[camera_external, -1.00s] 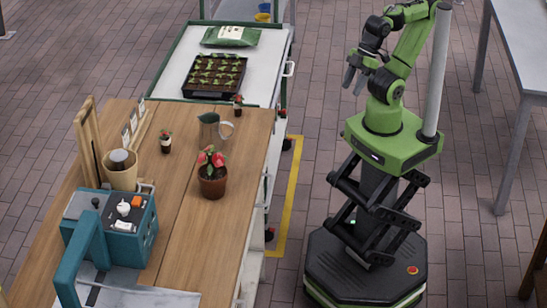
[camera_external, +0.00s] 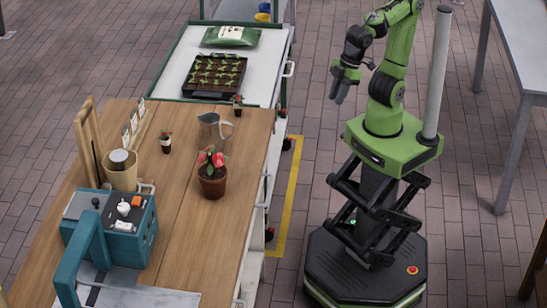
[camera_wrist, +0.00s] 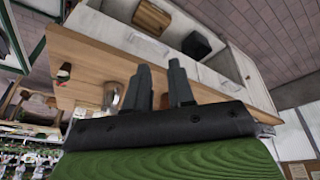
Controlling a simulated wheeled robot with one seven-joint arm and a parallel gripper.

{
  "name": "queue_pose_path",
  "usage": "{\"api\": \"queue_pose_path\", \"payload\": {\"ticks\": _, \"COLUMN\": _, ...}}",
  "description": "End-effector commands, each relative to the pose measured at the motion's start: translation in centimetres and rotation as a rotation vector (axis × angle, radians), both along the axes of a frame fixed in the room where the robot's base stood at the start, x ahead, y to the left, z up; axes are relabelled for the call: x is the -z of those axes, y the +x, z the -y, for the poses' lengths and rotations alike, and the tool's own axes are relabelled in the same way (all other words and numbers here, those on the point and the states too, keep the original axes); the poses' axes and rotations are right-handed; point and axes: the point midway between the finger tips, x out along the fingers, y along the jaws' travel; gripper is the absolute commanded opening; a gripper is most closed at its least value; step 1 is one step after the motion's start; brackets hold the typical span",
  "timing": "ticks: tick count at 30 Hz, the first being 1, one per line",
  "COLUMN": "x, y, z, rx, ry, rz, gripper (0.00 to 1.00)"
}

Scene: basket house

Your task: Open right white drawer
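Two white drawer fronts show in the wrist view on the side of the wooden workbench. One (camera_wrist: 118,32) is at the upper left with a pale bar handle (camera_wrist: 148,45); the other (camera_wrist: 212,77) is further right, near another handle (camera_wrist: 229,87). The wrist view is tilted and looks roughly upside down, so I cannot tell for sure which is the right drawer. No drawer looks pulled out. In the external view the drawer fronts are mostly hidden. My gripper (camera_external: 341,90) hangs fingers down, apart from the bench. Its two dark fingers (camera_wrist: 163,88) are spread with nothing between them.
The wooden benchtop (camera_external: 188,218) holds a potted red plant (camera_external: 212,175), a metal jug (camera_external: 213,130) and a teal machine (camera_external: 115,230). Open shelves hold a wooden box (camera_wrist: 152,17) and a black box (camera_wrist: 196,45). Brick floor with a yellow line lies between bench and base.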

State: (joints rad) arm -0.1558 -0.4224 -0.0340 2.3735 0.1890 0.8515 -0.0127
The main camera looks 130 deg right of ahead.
Motion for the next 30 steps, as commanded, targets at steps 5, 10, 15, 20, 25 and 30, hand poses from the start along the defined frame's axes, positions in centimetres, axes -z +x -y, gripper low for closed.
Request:
{"api": "queue_pose_path", "payload": {"ticks": 5, "x": 6.5, "y": 6.5, "z": -0.3, "rx": 0.022, "ry": -0.172, "rz": -0.166, "gripper": 0.23}}
{"api": "queue_pose_path", "payload": {"ticks": 10, "x": 13.3, "y": 11.2, "z": -1.5, "rx": 0.019, "ry": -0.421, "rz": -0.261, "gripper": 0.23}}
{"api": "queue_pose_path", "payload": {"ticks": 15, "x": 20.4, "y": 14.3, "z": -3.3, "rx": -0.018, "ry": -0.733, "rz": -0.283, "gripper": 0.23}}
{"api": "queue_pose_path", "payload": {"ticks": 20, "x": 26.4, "y": 15.7, "z": -5.3, "rx": -0.089, "ry": -1.054, "rz": -0.227, "gripper": 0.23}}
{"api": "queue_pose_path", "payload": {"ticks": 25, "x": 30.1, "y": 16.1, "z": -7.0, "rx": -0.157, "ry": -1.302, "rz": -0.128, "gripper": 0.23}}
{"api": "queue_pose_path", "payload": {"ticks": 30, "x": 30.8, "y": 16.2, "z": -7.0, "rx": -0.173, "ry": -1.366, "rz": -0.096, "gripper": 0.23}}
